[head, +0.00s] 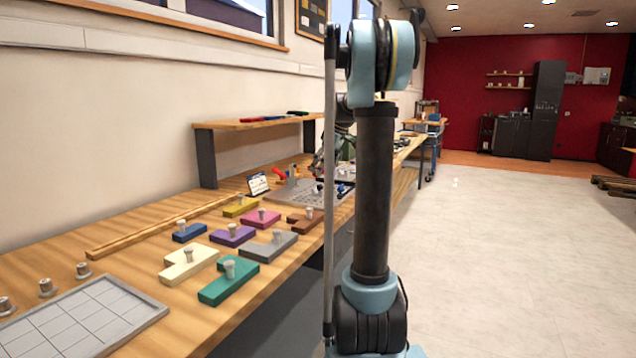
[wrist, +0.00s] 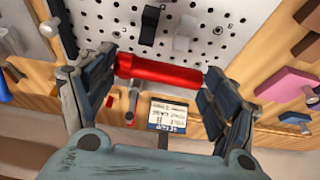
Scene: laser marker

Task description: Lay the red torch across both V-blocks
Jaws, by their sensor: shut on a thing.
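In the wrist view my gripper (wrist: 160,68) is shut on the red torch (wrist: 162,72), a red cylinder spanning from finger to finger. Behind it is a perforated plate (wrist: 115,18). A black block (wrist: 150,24) and a pale grey block (wrist: 185,35) stand on this plate; they may be the V-blocks, but no V-notch is clear. The torch appears apart from both blocks; its height over the plate is hard to tell. In the head view the plate (head: 310,194) lies on the bench, and my arm hides most of the gripper.
A small sign (head: 258,185) stands beside the plate; it also shows in the wrist view (wrist: 168,115). Several coloured knobbed blocks, including a teal one (head: 230,280), lie on the near bench. A grey gridded tray (head: 80,318) is at front left. A raised shelf (head: 255,122) stands behind.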

